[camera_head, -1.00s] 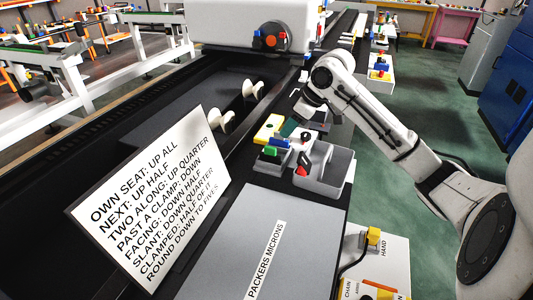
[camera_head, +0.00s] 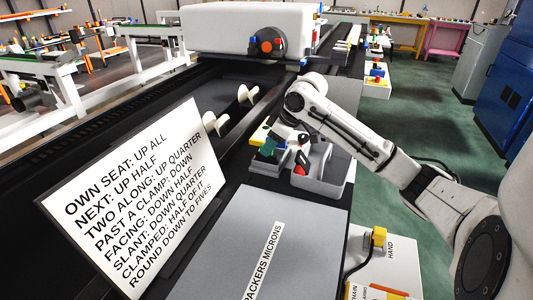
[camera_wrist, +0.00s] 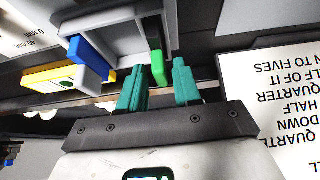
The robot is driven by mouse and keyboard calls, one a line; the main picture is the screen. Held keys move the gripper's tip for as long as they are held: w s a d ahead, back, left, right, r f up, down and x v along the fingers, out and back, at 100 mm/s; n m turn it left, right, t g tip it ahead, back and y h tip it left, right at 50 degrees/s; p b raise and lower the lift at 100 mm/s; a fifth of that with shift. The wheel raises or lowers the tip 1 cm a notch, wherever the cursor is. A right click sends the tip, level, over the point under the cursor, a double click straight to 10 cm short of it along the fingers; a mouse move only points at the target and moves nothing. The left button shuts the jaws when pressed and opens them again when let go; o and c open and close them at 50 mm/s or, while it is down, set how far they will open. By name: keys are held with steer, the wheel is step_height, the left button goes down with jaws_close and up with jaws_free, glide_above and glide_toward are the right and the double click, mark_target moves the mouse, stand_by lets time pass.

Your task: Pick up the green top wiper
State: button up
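The green top wiper (camera_wrist: 158,68) shows in the wrist view as a small bright green end on a dark bar. It stands by the edge of a grey tray (camera_wrist: 120,32). My gripper (camera_wrist: 160,84) has two teal fingers, spread apart with a gap between them. The green end appears in the gap, near the fingertips; contact cannot be told. In the head view my gripper (camera_head: 272,148) is over the left part of the tray (camera_head: 327,179) and hides the green wiper there.
A red piece (camera_head: 300,168) sits in the tray. A white instruction board (camera_head: 140,190) stands to the left. A grey panel (camera_head: 245,235) lies in front.

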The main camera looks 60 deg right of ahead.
jaws_close()
stand_by(0.7)
stand_by(0.3)
step_height(320, 180, up, 10)
steer(key=p, duration=0.8)
steer(key=shift+p, duration=0.4)
